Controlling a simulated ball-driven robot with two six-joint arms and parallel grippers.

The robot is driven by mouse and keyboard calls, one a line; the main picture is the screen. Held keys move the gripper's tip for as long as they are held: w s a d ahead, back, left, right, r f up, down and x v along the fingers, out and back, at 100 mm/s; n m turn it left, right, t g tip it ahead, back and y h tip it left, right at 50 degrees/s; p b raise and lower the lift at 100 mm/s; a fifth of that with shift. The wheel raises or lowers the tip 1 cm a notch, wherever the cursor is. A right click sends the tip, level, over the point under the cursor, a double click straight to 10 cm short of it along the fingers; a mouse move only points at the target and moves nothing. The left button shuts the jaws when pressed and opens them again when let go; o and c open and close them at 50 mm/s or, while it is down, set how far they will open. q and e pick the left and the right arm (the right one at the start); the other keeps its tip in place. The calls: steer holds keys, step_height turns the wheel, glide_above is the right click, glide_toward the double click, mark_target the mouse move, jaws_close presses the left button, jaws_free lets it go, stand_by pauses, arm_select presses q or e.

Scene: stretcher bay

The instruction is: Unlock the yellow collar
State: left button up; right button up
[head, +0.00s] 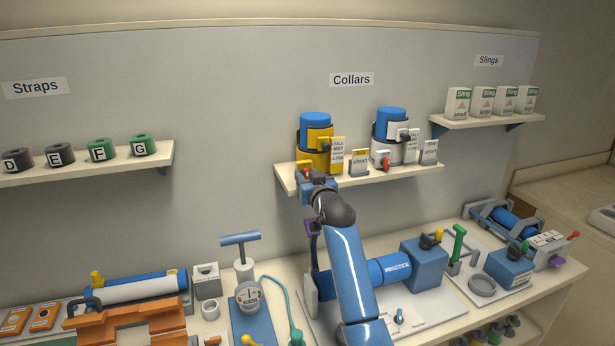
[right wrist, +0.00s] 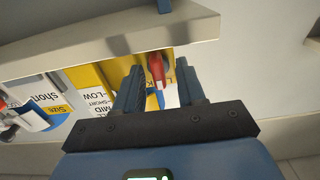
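The yellow collar (head: 314,162) stands upright around a blue cylinder (head: 315,120) at the left of the Collars shelf. A red lever (head: 305,168) is on its lower front. My right gripper (head: 305,183) is at the shelf's front edge, just below this lever. In the right wrist view the right gripper (right wrist: 158,88) is open, with the red lever (right wrist: 157,68) between its fingers and gaps showing on both sides. Part of the collar's yellow front (right wrist: 120,69) shows behind the fingers. My left gripper is in neither view.
A white collar (head: 389,140) with its own red lever stands to the right on the same shelf (head: 400,174). Small cards (head: 358,162) stand between the collars. Below, the bench holds a blue practice device (head: 390,268), a gauge (head: 249,294) and orange parts (head: 130,328).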

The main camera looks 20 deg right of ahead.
steer(key=shift+s+d, duration=0.1)
steer(key=shift+c, duration=0.9)
jaws_close()
